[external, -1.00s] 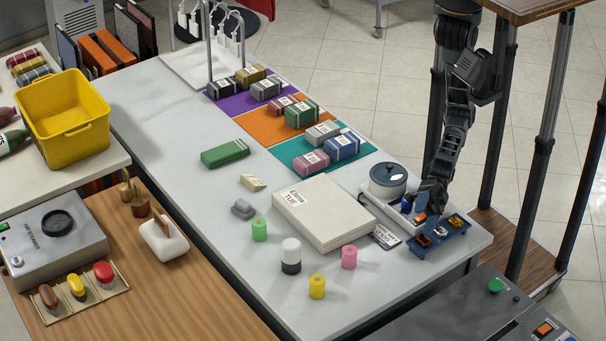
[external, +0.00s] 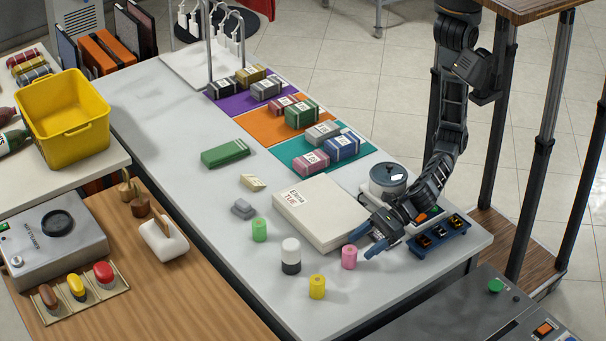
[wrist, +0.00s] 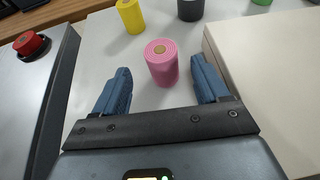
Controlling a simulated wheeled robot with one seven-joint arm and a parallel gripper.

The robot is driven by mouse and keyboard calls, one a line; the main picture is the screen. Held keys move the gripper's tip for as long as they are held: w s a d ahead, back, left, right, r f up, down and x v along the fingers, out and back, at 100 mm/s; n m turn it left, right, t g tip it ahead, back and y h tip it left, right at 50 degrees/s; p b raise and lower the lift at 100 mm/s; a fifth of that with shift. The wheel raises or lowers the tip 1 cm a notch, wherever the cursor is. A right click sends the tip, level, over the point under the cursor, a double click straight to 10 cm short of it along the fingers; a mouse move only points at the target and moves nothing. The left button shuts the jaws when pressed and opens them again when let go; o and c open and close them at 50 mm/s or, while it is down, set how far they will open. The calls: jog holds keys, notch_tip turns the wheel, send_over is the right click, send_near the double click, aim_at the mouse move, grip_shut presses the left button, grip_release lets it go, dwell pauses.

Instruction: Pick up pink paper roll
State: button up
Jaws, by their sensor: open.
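The pink paper roll (external: 349,257) stands upright on the grey table, near the front right corner of the white box. In the wrist view the pink roll (wrist: 162,62) stands just ahead of my gripper, roughly centred between the fingers and a little beyond their tips. My gripper (external: 361,243) is open and empty, with its blue fingers pointing toward the roll. In the wrist view my gripper (wrist: 160,78) has one finger on each side of the roll's line.
The white box (external: 322,212) lies close beside my gripper. A blue tray (external: 438,238) lies behind my wrist.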

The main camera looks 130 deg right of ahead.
aim_at(350, 252)
jog(key=x, duration=0.5)
jog(key=shift+w+d+r, duration=0.15)
jog(key=shift+r, duration=0.05)
jog(key=c, duration=1.1)
